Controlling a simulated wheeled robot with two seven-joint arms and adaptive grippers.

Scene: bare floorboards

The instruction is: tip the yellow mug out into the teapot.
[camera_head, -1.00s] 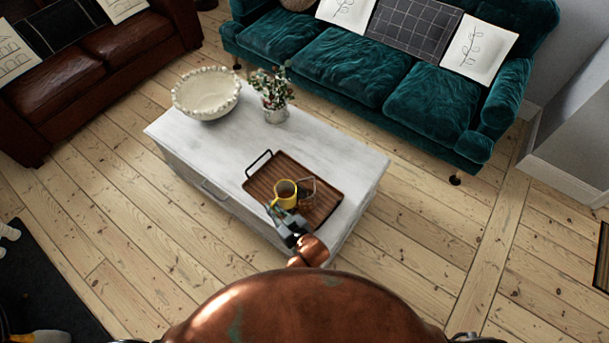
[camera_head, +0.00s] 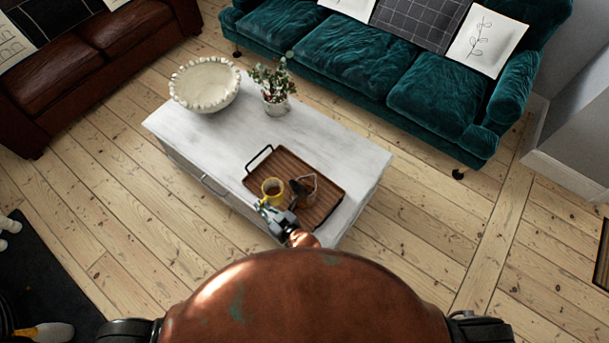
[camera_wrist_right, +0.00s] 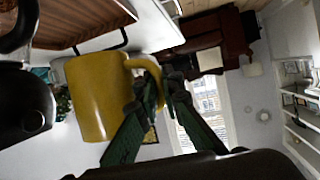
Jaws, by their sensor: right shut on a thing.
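The yellow mug (camera_head: 272,190) is at the left side of the wooden tray in the head view. It fills much of the left half of the right wrist view (camera_wrist_right: 97,97). My right gripper (camera_head: 264,206) is shut on the mug's handle, and its two fingers (camera_wrist_right: 160,92) meet there in the wrist view. The dark brown teapot (camera_head: 302,192) stands on the tray just right of the mug, with a thin handle above it. A dark rounded part, probably the teapot (camera_wrist_right: 22,108), shows at the left of the wrist view. My left gripper is out of view.
The wooden tray (camera_head: 322,205) with black handles lies on the white table (camera_head: 215,150). A beaded white bowl (camera_head: 205,88) and a potted plant (camera_head: 274,92) stand at the table's far end. A green sofa (camera_head: 350,65) is behind; a brown sofa (camera_head: 80,75) is left.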

